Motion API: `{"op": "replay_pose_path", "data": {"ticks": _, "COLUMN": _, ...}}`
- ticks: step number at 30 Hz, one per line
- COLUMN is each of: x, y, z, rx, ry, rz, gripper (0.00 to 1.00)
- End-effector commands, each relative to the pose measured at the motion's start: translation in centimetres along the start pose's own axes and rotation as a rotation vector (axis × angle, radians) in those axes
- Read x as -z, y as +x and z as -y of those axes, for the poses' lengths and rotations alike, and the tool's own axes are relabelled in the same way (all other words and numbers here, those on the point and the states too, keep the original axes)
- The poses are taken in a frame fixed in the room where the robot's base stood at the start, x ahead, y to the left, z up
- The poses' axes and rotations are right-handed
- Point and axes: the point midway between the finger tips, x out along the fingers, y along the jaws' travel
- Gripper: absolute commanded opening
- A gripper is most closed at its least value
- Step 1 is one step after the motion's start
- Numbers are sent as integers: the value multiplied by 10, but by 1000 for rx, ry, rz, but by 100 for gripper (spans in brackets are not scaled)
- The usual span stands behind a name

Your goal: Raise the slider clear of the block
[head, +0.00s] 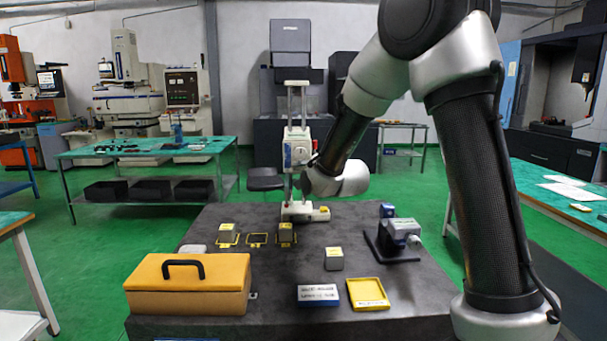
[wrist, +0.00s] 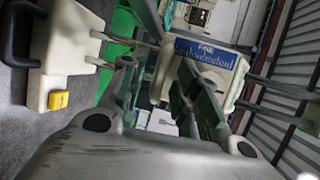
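The slider (head: 298,146) is a white box with a dial, riding on the upright rods of a stand (head: 306,211) at the table's back. In the wrist view the slider (wrist: 207,62) carries a blue label and lies just beyond the fingers. My gripper (wrist: 160,82) has its two dark fingers apart, with a pale part of the slider showing between their tips. I cannot tell whether they touch it. In the head view my wrist hides the fingers, right of the rods and below the slider. A metal block (head: 334,258) stands apart at the front. No block shows clearly under the slider.
A yellow case (head: 188,284) sits at the front left. Further blocks stand on yellow-outlined squares, one at left (head: 227,233) and one near the stand (head: 286,233). A yellow tray (head: 367,294), a blue-white box (head: 318,295) and a grey device (head: 403,231) are at right.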

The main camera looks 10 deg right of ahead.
Motion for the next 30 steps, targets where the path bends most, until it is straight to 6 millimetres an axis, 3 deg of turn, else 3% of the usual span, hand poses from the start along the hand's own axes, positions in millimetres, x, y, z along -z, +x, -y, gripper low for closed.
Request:
{"op": "replay_pose_path", "data": {"ticks": 4, "x": 0, "y": -18, "z": 1, "rx": 1, "ry": 0, "rz": 0, "gripper": 31}}
{"op": "replay_pose_path", "data": {"ticks": 12, "x": 0, "y": -79, "z": 1, "rx": 2, "ry": 0, "rz": 1, "gripper": 31}}
{"op": "replay_pose_path", "data": {"ticks": 18, "x": 0, "y": -110, "z": 1, "rx": 1, "ry": 1, "rz": 0, "gripper": 31}}
{"op": "replay_pose_path", "data": {"ticks": 30, "x": 0, "y": -118, "z": 0, "rx": 0, "ry": 0, "rz": 0, "gripper": 31}}
